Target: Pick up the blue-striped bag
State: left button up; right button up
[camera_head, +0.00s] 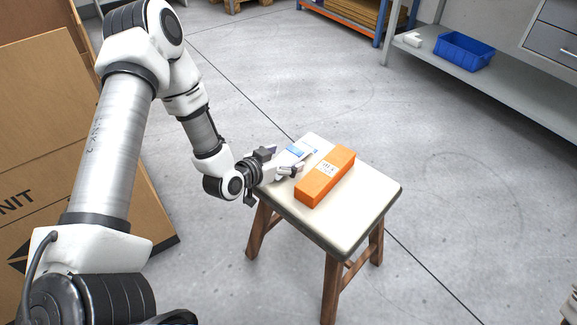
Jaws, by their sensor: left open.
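A small white bag with blue marking (299,151) lies on the stool's light top (345,232), near its far left edge. My left gripper (291,168) is at the left side of the stool top, its fingers pointing right, close beside the bag's near end. It is open; I cannot tell whether the bag lies between its fingers or only beside them. The gripper and wrist hide part of the bag.
A long orange box (327,177) with a white label lies on the stool just right of the bag. Cardboard boxes (112,170) stand at the left. A blue bin (463,51) sits on a grey shelf at the back right. The floor around the stool is clear.

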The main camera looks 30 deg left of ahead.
pick_arm(q)
jog(key=shift+x, duration=1.15)
jog(key=c, duration=1.4)
jog(key=shift+o, duration=0.2)
